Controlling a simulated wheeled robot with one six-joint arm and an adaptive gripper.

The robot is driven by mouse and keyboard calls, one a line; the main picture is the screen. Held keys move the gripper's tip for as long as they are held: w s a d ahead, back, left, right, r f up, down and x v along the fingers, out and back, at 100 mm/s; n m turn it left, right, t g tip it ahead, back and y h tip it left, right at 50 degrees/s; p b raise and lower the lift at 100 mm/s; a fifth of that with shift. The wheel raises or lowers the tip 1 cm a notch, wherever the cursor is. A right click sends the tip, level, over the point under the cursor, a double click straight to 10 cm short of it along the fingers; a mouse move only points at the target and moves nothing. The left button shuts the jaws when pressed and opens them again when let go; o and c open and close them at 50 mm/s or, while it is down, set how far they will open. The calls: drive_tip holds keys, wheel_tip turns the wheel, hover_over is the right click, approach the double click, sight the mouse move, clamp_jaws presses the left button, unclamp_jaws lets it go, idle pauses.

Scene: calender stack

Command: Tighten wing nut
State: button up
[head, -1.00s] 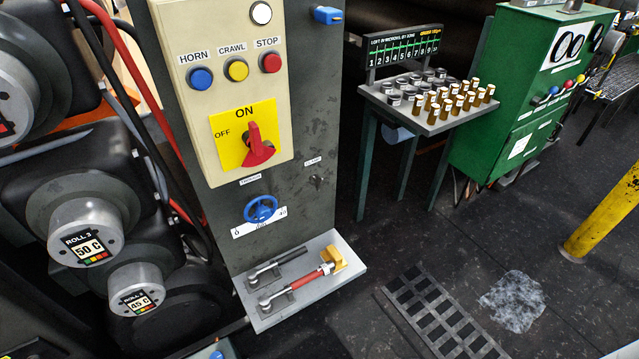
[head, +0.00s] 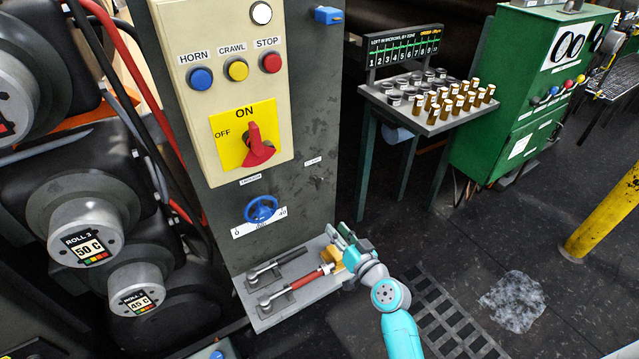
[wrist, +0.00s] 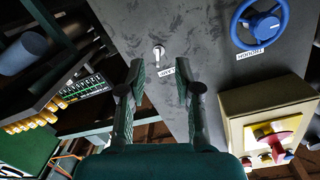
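The wing nut (head: 317,180) is a small metal piece on the dark grey panel, below a small white label and right of the blue handwheel. In the wrist view the wing nut (wrist: 158,51) shows as a pale shape with a label beside it, ahead of the fingertips. My gripper (head: 336,234) is below the wing nut in the head view, near the right end of the grey shelf. In the wrist view my gripper (wrist: 160,64) is open, its two fingers apart with nothing between them, and not touching the wing nut.
The blue handwheel (head: 261,209) sits left of the wing nut. The grey shelf (head: 262,322) holds a black-handled and a red-handled lever, with a yellow piece (head: 326,256). The control box (head: 180,80) with a red switch (head: 258,147) is above. A small table (head: 425,120) stands right.

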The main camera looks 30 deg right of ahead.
approach(320, 186)
drive_tip(key=shift+t+y, duration=0.3)
drive_tip(key=shift+t, duration=0.1)
drive_tip(key=w, duration=1.1)
drive_tip(key=shift+d+f, duration=0.15)
drive_tip(key=shift+d, duration=0.2)
drive_tip(key=shift+s, duration=0.1)
drive_tip(key=shift+c, duration=0.2)
clamp_jaws()
